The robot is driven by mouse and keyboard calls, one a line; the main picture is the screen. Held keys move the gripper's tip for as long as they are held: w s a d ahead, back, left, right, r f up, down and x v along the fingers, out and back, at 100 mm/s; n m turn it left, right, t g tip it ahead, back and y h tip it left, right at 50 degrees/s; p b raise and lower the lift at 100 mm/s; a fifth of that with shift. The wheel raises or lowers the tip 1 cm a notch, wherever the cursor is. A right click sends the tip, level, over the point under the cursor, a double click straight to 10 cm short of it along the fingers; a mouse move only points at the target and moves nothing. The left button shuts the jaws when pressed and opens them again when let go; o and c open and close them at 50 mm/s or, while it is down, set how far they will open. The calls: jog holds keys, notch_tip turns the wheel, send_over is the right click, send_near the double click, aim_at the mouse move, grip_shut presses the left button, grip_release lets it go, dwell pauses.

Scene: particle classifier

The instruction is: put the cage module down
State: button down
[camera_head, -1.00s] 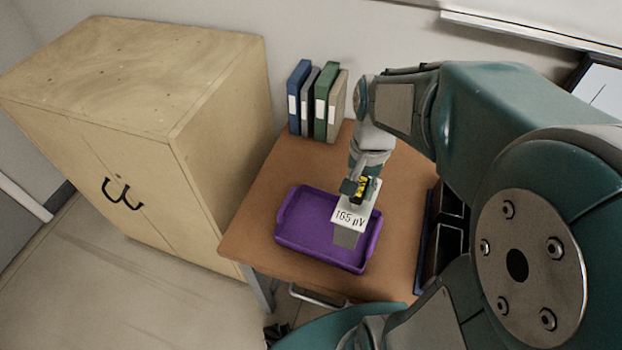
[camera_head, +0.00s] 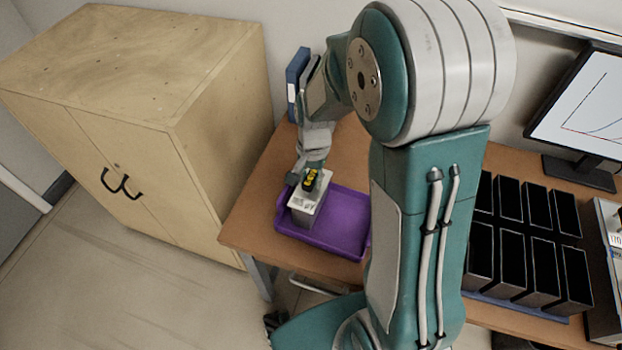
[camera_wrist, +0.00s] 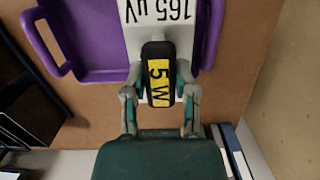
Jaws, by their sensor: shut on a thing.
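The cage module (camera_head: 308,203) is a pale block with a white labelled top and a black and yellow handle. In the head view it is over the left part of the purple tray (camera_head: 350,240), roughly upright. I cannot tell whether its base touches the tray floor. My gripper (camera_head: 312,174) is shut on its handle from above. In the wrist view my gripper (camera_wrist: 160,95) has a finger on each side of the handle, marked "5 W", and the module's top (camera_wrist: 160,15) reads "165 µV". The purple tray (camera_wrist: 95,72) lies beyond and to the left.
The tray stands on a brown desk (camera_head: 252,218) beside a wooden cabinet (camera_head: 215,150). A blue binder (camera_head: 296,85) stands at the back. Several black bins (camera_head: 525,250) and a monitor (camera_head: 590,110) are at the right. My arm hides the desk's middle.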

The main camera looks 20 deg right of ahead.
jog(key=shift+f, duration=0.4)
jog(key=shift+f, duration=0.3)
jog(key=shift+c, duration=2.1)
grip_release()
jog(key=r, duration=0.8)
jog(key=w+d+r, duration=0.1)
jog(key=r, duration=0.3)
jog(key=s+r+n+t, duration=0.3)
jog(key=s+r+n, duration=0.1)
jog(key=s, duration=0.4)
jog(key=s+r+n+t, duration=0.3)
jog(key=s+r, duration=0.3)
jog(key=s, duration=0.2)
jog(key=shift+r+n+t+h, duration=0.15)
jog(key=shift+n+t+h, duration=0.2)
jog(key=shift+n, duration=0.25)
